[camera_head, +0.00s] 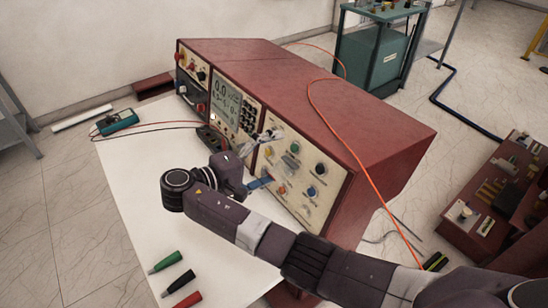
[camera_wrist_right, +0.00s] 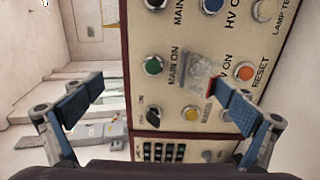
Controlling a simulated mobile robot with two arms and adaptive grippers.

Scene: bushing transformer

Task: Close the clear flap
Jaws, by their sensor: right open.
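The red instrument console (camera_head: 330,95) has a cream front panel with coloured buttons. The clear flap (camera_wrist_right: 203,72) shows in the right wrist view as a small see-through cover on the panel, between the green button (camera_wrist_right: 153,65) and the orange reset button (camera_wrist_right: 245,71). A small red part shows at its lower edge. My right gripper (camera_wrist_right: 158,90) is open and empty in front of the panel. Its right blue fingertip overlaps the flap's lower right edge; I cannot tell if they touch. In the head view the right gripper (camera_head: 256,172) is close to the panel. My left gripper is not in view.
An orange cable (camera_head: 352,150) runs over the console. A teal cabinet (camera_head: 370,60) stands behind.

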